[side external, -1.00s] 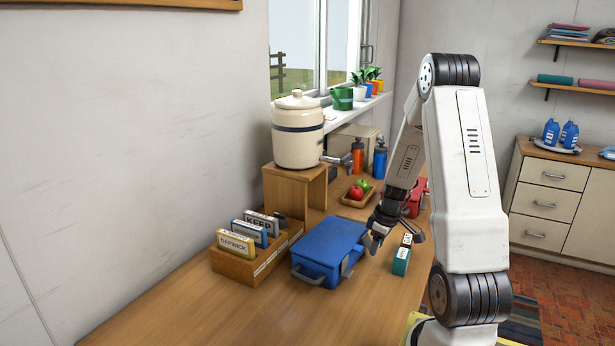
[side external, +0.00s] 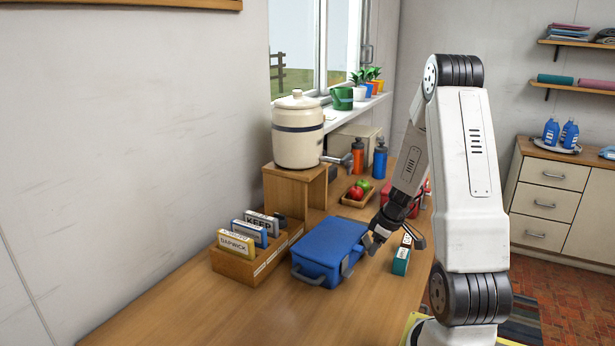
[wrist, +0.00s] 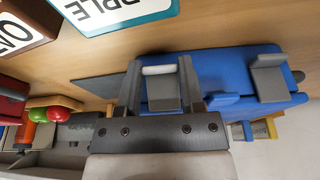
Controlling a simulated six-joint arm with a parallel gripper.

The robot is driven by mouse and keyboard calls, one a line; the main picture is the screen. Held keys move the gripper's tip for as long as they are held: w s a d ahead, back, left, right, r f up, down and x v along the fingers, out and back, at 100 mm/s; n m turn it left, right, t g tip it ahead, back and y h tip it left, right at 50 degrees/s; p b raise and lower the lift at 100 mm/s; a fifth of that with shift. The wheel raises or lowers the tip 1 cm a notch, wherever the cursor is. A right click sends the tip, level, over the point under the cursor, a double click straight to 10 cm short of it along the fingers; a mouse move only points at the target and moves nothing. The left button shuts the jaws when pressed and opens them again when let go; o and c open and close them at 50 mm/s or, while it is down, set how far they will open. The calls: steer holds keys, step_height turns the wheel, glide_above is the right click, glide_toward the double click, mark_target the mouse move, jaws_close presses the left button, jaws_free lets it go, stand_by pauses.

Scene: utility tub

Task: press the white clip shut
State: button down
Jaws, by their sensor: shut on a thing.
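A blue lunch box (side external: 325,250) with a grey handle lies on the table in the side view. Its blue body (wrist: 225,70) fills the middle right of the wrist view. The white clip (wrist: 158,71), a pale bar on a grey tab, sits on the box's side between my two fingers. A second, grey clip (wrist: 268,77) is on the same side, farther right, outside the fingers. My gripper (side external: 371,245) is at the box's right side, shut on the white clip with one finger on each side of it. In the side view the gripper hides this clip.
Teal and brown labelled boxes (side external: 401,262) stand close right of my gripper. A wooden card holder (side external: 248,268) is left of the lunch box. A fruit tray (side external: 343,200), red box (side external: 393,205) and crock (side external: 298,135) are behind. The table's front is clear.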

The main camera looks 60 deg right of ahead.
steer(key=shift+c, duration=1)
jaws_free()
steer(key=shift+r+g, duration=0.25)
steer(key=shift+g, duration=0.55)
steer(key=shift+r+g, duration=0.25)
steer(key=shift+g, duration=0.55)
